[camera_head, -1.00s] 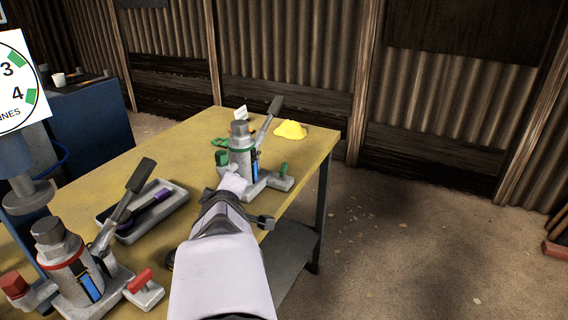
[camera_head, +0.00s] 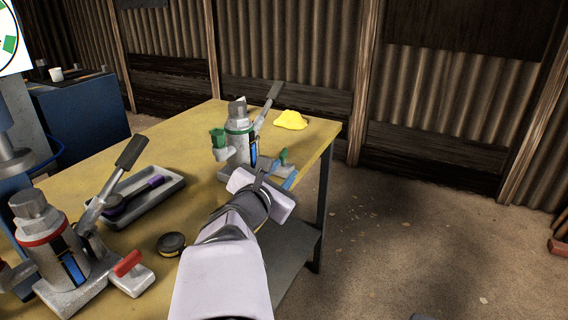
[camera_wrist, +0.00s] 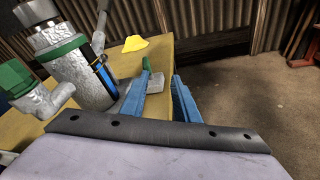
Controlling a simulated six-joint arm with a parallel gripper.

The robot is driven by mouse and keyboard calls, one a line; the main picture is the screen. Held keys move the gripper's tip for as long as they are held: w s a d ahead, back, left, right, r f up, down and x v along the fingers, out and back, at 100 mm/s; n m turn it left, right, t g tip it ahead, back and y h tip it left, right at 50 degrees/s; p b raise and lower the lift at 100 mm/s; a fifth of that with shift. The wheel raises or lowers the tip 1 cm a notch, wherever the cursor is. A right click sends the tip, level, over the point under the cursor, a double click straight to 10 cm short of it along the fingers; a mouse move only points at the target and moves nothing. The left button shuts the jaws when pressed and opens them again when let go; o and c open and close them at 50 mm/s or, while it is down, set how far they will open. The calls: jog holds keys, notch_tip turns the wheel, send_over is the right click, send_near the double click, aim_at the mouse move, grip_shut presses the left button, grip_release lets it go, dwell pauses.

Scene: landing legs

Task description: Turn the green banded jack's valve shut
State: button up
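The green banded jack (camera_head: 240,148) stands upright near the table's right edge, with its lever raised. It also shows at the left of the wrist view (camera_wrist: 85,75). Its green valve handle (camera_head: 283,156) is on the right foot and also shows in the wrist view (camera_wrist: 146,63). My gripper (camera_wrist: 165,80) is open and empty, its blue fingers apart. It is on the near side of the valve, which appears beyond the left fingertip. I see no contact, though the head view partly hides the fingers.
A red banded jack (camera_head: 55,250) with a red valve stands at the front left. A grey tray (camera_head: 170,198) with a purple-handled tool and a dark round puck (camera_head: 171,244) lie on the table (camera_head: 185,150). A yellow lump (camera_head: 290,120) sits behind the green jack.

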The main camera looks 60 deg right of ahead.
aim_at(282, 157)
jog(key=n, duration=0.1)
jog(key=n+h+b, duration=0.1)
jog(key=n, duration=0.1)
jog(key=shift+w+d+t, duration=0.2)
jog(key=shift+w+t, duration=0.1)
jog(key=shift+t, duration=0.1)
jog(key=shift+w+a+r+n+t+h+b, duration=0.1)
jog(key=shift+w+r+n+t+h+b, duration=0.15)
jog(key=shift+n, duration=0.45)
jog(key=shift+w+r+n+t+h+b, duration=0.15)
jog(key=shift+w+n+t+b, duration=0.15)
jog(key=shift+n, duration=0.4)
jog(key=shift+x, duration=3.65)
jog(key=shift+s, duration=0.1)
grip_shut()
